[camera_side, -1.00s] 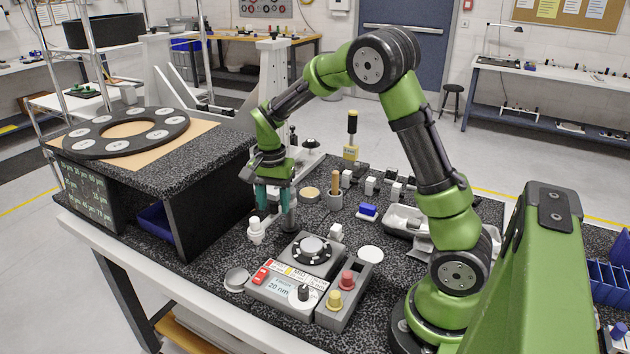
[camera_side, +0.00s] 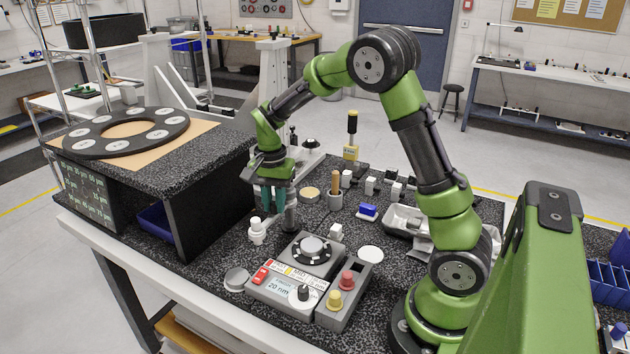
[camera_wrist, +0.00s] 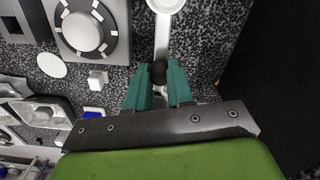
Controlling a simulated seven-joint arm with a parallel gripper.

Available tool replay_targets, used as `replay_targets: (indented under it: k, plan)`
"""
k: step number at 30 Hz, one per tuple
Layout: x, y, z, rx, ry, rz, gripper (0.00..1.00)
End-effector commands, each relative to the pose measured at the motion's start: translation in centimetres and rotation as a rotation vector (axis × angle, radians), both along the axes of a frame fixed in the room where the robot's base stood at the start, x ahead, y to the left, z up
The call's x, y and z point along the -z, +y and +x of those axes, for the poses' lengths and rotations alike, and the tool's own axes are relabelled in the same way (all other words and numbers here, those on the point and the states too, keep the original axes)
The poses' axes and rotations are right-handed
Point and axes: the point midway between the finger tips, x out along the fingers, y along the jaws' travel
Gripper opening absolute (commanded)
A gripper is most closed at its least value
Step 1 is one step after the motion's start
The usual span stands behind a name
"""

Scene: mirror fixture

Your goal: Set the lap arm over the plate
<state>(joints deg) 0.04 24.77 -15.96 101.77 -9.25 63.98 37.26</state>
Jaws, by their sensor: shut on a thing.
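The round plate (camera_side: 312,248) with a pale centre and a dark dotted rim sits on the grey control unit; in the wrist view the plate (camera_wrist: 83,28) is at upper left. My gripper (camera_side: 275,208) is left of and behind it in the side view, pointing down. In the wrist view my gripper (camera_wrist: 158,82) is shut on a dark round knob (camera_wrist: 158,71). A pale narrow bar (camera_wrist: 161,35), seemingly the lap arm, runs up from the knob to a rounded end, beside the plate and not over it. I cannot tell the bar apart in the side view.
A white stepped piece (camera_side: 256,232) and a dark grey post (camera_side: 291,218) stand close by my fingers. The unit carries a red button (camera_side: 347,280) and a yellow button (camera_side: 334,300). A raised black stand (camera_side: 210,175) is at left. A pale disc (camera_side: 236,279) lies in front.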

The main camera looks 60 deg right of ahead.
Motion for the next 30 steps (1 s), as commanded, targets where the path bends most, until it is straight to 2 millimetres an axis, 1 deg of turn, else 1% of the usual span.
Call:
replay_targets:
  k: [8,24,30]
  plan:
    - [-0.1,-0.1,-0.8,-0.127,-0.003,0.001,0.0]
    - [-0.1,-1.2,-3.5,-0.608,-0.003,0.0,0.0]
    - [-0.2,-1.8,-4.2,-0.754,-0.003,-0.001,0.0]
